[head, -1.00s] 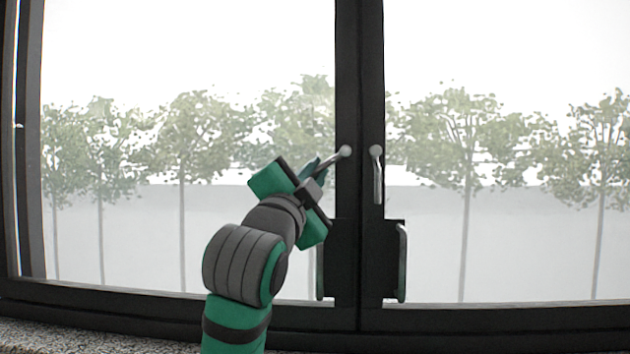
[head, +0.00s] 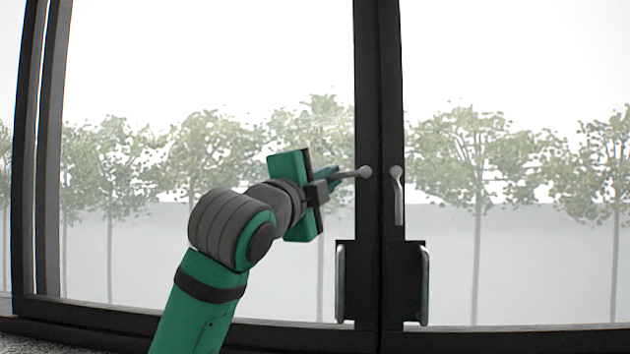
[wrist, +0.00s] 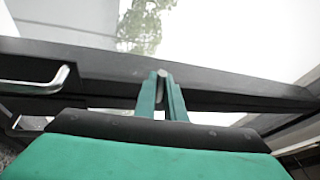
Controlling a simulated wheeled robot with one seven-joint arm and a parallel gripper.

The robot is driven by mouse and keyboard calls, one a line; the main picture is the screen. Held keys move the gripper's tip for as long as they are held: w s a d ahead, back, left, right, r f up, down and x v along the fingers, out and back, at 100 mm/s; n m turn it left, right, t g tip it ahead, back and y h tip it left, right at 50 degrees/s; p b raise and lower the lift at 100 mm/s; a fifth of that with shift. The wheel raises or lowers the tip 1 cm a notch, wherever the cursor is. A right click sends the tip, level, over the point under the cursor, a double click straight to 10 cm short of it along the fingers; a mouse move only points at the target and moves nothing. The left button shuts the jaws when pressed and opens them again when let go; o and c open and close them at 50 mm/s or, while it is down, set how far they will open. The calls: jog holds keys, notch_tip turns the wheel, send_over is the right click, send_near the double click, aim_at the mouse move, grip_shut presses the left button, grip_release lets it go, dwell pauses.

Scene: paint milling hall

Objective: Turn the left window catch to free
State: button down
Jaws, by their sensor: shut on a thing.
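The left window catch (head: 354,173) is a grey lever on the dark left window frame. It lies nearly level, pointing left from its round pivot. My gripper (head: 331,177) is shut on the outer part of this lever, which its fingers partly hide. In the wrist view my two green fingers (wrist: 162,98) close around the catch (wrist: 162,74), of which only a small pale end shows. The right window catch (head: 398,198) hangs straight down from its pivot on the right frame.
Below the catches, a left pull handle (head: 340,285) and a right pull handle (head: 425,285) stand out from dark plates. A pull handle (wrist: 50,82) also shows in the wrist view. A speckled sill (head: 38,343) runs along the bottom left. Trees stand outside the glass.

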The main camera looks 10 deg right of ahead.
dwell(0.3)
jog(key=c, duration=1.8)
grip_release()
jog(key=shift+d, duration=0.1)
jog(key=shift+s, duration=0.1)
jog(key=v, duration=1)
jog(key=shift+s+a+f, duration=0.1)
jog(key=shift+s+a, duration=0.15)
jog(key=shift+s, duration=0.05)
